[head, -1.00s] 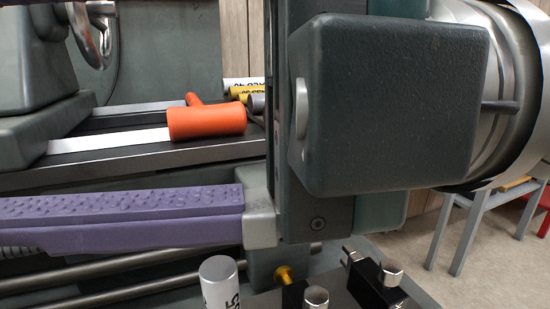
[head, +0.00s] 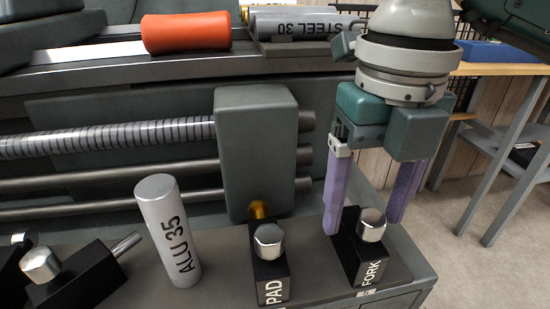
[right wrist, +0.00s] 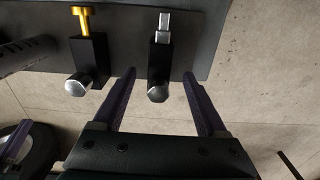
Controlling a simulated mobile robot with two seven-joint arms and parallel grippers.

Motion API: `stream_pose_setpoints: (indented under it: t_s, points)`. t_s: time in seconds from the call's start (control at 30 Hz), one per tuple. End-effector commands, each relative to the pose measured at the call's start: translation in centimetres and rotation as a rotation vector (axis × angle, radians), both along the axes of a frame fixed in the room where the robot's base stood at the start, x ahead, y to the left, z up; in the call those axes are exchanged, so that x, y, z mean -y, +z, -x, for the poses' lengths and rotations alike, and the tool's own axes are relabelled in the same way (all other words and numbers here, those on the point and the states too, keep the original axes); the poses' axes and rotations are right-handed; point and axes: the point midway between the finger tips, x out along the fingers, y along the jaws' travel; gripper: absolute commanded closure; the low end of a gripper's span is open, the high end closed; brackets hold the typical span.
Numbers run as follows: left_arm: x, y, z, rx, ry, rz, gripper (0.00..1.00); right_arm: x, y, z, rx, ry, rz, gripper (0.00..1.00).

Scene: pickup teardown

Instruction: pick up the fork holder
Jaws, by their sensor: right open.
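The fork holder (head: 362,265) is a black block labelled FORK with a silver knob, at the right end of the grey bench top. My right gripper (head: 362,226) points down over it, open, with one purple finger on each side of the block. In the right wrist view the fork holder (right wrist: 160,60) lies between the two open fingers (right wrist: 159,74), with clear gaps on both sides. Its metal fork end points away from the gripper there.
The PAD holder (head: 270,272) stands just left of the fork holder. An upright ALU 35 cylinder (head: 168,230) and another black holder (head: 75,275) stand farther left. A grey machine block (head: 256,150) is behind. The bench's right edge is close to the fork holder.

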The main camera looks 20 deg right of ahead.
Motion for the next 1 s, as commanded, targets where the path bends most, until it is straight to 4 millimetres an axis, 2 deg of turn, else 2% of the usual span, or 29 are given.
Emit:
stream_pose_setpoints:
  t_s: [0.3,0.53,1.0]
  points:
    - [0.0,-1.9,0.0,0.0,0.0,0.001,1.0,-0.1,-4.7,-0.2,-0.002,0.002,-0.001,0.25]
    - [0.2,-1.8,0.0,0.0,0.004,0.008,1.0,-0.1,-4.8,-0.2,0.0,0.002,-0.002,0.25]
    - [0.3,-1.8,0.0,-0.001,0.006,0.013,1.0,-0.1,-4.8,-0.2,0.0,0.002,-0.002,0.77]
